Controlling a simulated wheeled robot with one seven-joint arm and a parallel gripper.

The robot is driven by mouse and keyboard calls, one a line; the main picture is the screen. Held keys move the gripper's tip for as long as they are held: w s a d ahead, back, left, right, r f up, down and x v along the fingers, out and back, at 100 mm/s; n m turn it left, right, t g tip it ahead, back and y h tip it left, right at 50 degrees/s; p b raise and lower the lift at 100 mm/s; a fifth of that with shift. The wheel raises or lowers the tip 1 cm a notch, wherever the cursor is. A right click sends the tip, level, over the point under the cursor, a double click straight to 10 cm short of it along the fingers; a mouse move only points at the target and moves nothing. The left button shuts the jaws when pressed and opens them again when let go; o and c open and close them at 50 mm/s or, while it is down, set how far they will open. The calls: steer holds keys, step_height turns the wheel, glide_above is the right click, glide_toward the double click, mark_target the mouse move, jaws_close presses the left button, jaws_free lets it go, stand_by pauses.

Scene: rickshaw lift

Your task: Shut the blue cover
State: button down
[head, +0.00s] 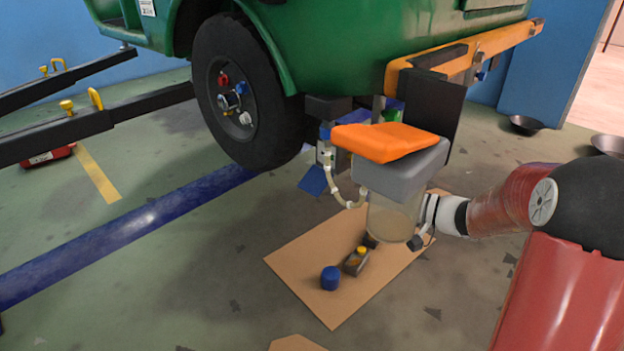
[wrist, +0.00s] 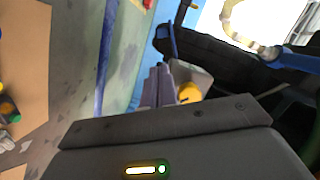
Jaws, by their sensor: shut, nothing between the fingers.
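A small blue flap (head: 312,180), which I take to be the blue cover, hangs tilted, standing open, low beside the green vehicle's rear wheel in the head view. What looks like the same flap shows as a narrow blue strip in the wrist view (wrist: 172,40). A grey housing (wrist: 187,73) with a yellow round part (wrist: 190,92) sits just past my fingers. My gripper (wrist: 160,70) is shut and empty, its tips pointing towards the flap and seemingly short of it. In the head view, its fingers are hard to make out among the parts around the housing.
A pale hose (head: 340,190) curves beside the flap. The green vehicle (head: 330,45) and its black wheel (head: 235,92) stand close behind. A cardboard sheet (head: 310,300) with a blue cap (head: 330,277) lies below on the floor. The floor left of it is open.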

mark_target(317, 183)
steer(key=x, duration=1)
steer(key=shift+w+a, duration=0.2)
steer(key=shift+m, duration=0.3)
steer(key=shift+r, duration=0.1)
